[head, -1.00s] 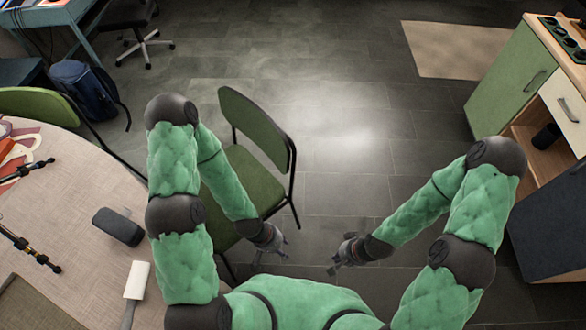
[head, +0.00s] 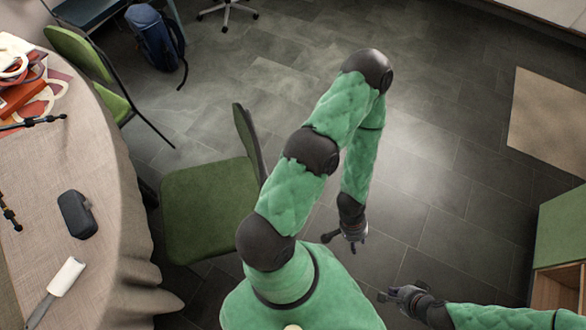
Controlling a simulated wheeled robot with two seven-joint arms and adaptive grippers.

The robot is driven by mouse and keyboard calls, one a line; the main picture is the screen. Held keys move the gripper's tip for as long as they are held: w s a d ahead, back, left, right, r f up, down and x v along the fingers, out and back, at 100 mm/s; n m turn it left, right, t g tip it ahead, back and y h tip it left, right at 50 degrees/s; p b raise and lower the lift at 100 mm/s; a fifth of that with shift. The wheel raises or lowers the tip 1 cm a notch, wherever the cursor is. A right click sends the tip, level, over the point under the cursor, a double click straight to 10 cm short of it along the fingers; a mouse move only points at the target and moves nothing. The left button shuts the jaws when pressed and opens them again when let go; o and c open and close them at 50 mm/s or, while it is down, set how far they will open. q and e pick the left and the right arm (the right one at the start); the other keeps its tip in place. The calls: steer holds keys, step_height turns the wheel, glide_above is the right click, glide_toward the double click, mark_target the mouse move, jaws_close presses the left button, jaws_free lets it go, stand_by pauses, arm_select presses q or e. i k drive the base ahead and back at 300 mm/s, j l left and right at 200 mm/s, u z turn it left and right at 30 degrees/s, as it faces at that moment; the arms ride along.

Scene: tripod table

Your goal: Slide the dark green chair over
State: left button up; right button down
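The dark green chair (head: 205,205) stands on the floor left of centre in the head view, beside the round table. Its seat faces the table and its back is on the right side, partly behind my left arm. My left gripper (head: 345,237) is open and empty, low over the floor to the right of the chair, apart from it. My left arm crosses in front of the chair's right edge. My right gripper (head: 392,295) looks open and empty, at the lower right, farther from the chair. The chair's legs are mostly hidden.
The cloth-covered table (head: 105,165) fills the left, with a dark case (head: 77,214) and a lint roller (head: 62,280). A lighter green chair (head: 82,55) and a blue backpack (head: 155,38) are behind. A cabinet (head: 560,235) stands at right. Floor beyond my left arm is clear.

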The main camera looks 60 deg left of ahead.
mark_target(203, 206)
steer(key=i+u, duration=0.25)
steer(key=i, duration=0.25)
steer(key=i+l+u, duration=0.2)
steer(key=i, duration=0.35)
steer(key=i+l+u, duration=0.25)
steer(key=i, duration=0.25)
steer(key=u, duration=3.75)
